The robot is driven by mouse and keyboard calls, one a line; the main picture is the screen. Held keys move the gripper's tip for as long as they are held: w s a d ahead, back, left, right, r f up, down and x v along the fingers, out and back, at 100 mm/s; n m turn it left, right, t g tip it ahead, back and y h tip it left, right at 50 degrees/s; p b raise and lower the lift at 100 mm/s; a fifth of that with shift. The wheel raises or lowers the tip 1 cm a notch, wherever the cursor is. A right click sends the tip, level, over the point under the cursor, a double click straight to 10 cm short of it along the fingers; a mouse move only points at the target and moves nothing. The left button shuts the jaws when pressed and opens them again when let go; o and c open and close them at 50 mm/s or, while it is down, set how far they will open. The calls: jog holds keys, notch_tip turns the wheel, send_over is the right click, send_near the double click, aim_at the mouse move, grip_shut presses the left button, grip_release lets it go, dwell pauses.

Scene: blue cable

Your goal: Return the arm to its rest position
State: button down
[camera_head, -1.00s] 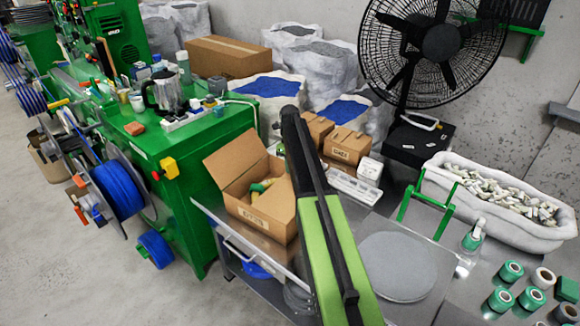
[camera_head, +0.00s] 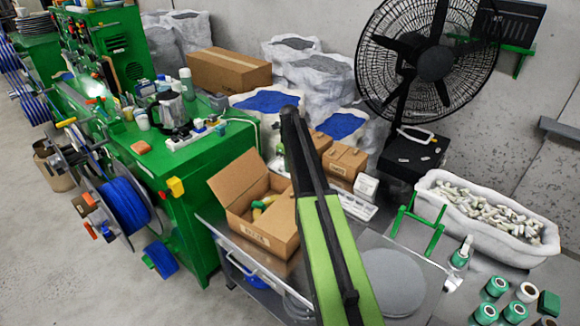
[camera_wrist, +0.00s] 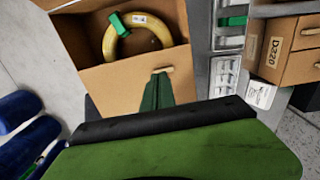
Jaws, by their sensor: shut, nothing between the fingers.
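My arm, a green and black link (camera_head: 320,220), rises from the bottom middle of the head view, its dark upper end in front of the boxes. My gripper (camera_wrist: 157,84) shows in the wrist view as narrow dark green fingers beyond my green and black wrist body. The fingers are shut and empty, seen against the front of an open cardboard box (camera_wrist: 85,100). I cannot make out the fingers in the head view. The same box (camera_head: 265,235) stands left of my arm there. It holds a yellow ring (camera_wrist: 150,38) with a green wrap.
A green machine (camera_head: 190,220) with blue reels stands at left. Two small closed boxes (camera_head: 345,163) sit behind my arm. A round grey plate (camera_head: 393,285), a white bin (camera_head: 490,220) and green spools (camera_head: 497,287) are at right, below a black fan (camera_head: 435,63). Open floor lies far left.

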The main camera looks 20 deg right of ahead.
notch_tip(320, 180, up, 8)
jog(key=p, duration=0.6)
